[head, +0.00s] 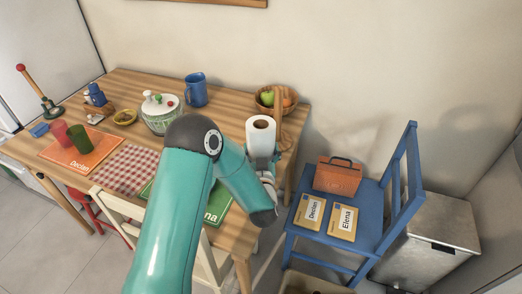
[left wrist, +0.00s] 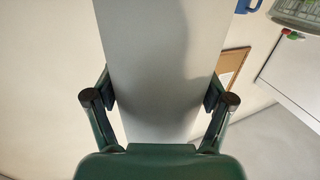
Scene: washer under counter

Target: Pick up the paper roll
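The white paper roll (head: 261,136) is upright at the right end of the wooden table (head: 232,100), its open top facing up. My left gripper (head: 263,170) is at its near side, low on the roll. In the left wrist view, which is upside down, the paper roll (left wrist: 155,60) fills the space between the two fingers of my left gripper (left wrist: 160,100). Both finger pads appear to touch its sides. The roll's lower end is hidden by the gripper in the head view, so I cannot tell whether it rests on the table. My right gripper is not in view.
A blue chair (head: 368,205) with a toolbox-like case (head: 337,178) stands right of the table.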

